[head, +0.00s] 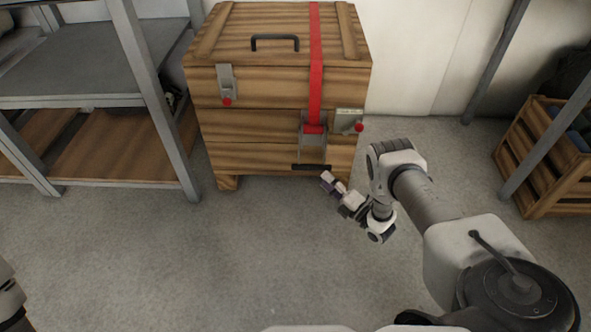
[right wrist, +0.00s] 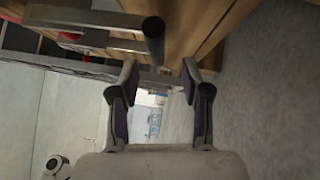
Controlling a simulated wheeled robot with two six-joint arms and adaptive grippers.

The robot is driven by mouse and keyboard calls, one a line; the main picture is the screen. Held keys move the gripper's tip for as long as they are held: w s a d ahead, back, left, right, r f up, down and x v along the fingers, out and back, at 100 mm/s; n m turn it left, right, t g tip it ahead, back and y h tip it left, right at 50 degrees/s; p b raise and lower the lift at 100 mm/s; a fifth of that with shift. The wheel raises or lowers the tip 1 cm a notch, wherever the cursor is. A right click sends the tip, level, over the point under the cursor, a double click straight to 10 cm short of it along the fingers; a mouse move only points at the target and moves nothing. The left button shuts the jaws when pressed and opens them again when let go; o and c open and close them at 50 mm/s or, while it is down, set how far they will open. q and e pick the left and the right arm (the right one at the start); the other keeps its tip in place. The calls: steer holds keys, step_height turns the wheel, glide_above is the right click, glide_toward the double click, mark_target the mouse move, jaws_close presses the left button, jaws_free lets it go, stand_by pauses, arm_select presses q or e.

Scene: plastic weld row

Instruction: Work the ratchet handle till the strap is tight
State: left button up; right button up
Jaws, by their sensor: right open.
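A wooden crate (head: 225,130) stands on the floor with a red strap (head: 316,75) running over its lid and down its front. The strap enters a grey metal ratchet (head: 313,140) on the front. The ratchet handle hangs down and ends in a black grip (head: 310,167). In the right wrist view, the black grip (right wrist: 153,40) lies just beyond the fingertips, roughly between them. My right gripper (head: 328,180) is open and empty, low and just right of the grip. It also shows in the right wrist view (right wrist: 160,78). My left gripper is out of view.
A metal shelf (head: 90,75) stands close on the left. A slatted crate (head: 550,150) is at the right. The floor in front is clear.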

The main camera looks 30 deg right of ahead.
mark_target(312, 167)
steer(key=b+x, duration=0.3)
steer(key=x, duration=0.3)
steer(key=shift+w+a+r, duration=0.15)
steer(key=shift+w+r, duration=0.1)
steer(key=shift+w, duration=0.35)
jaws_close()
